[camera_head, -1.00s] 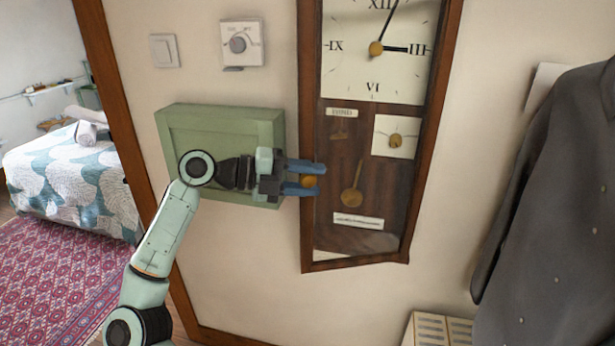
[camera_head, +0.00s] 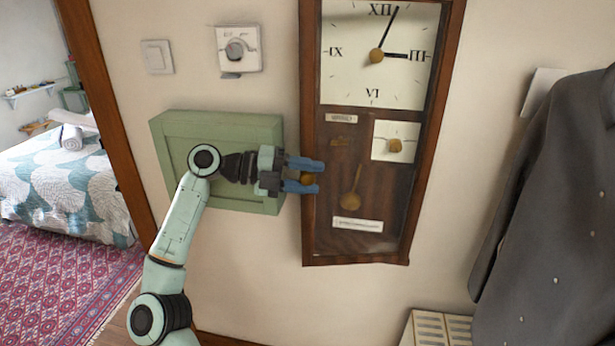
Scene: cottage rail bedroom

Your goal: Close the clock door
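The wall clock (camera_head: 312,110) is a tall dark wood case with a glazed front, hung on the wall at centre right. Its clock door (camera_head: 333,257) looks flush or nearly flush with the case; a small remaining gap cannot be told. A round brass knob (camera_head: 307,179) sits on the door's left edge. My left gripper (camera_head: 304,176) reaches in from the left, its blue fingers apart, one above and one below the knob. The lower finger partly covers the knob; contact cannot be told. My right gripper is not in view.
A green wall box (camera_head: 170,150) is behind my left gripper. A thermostat (camera_head: 238,50) and a light switch (camera_head: 157,57) are above it. A dark coat (camera_head: 550,200) hangs at the right, with a pale slatted item (camera_head: 430,328) below. A doorway to a bedroom opens at the left.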

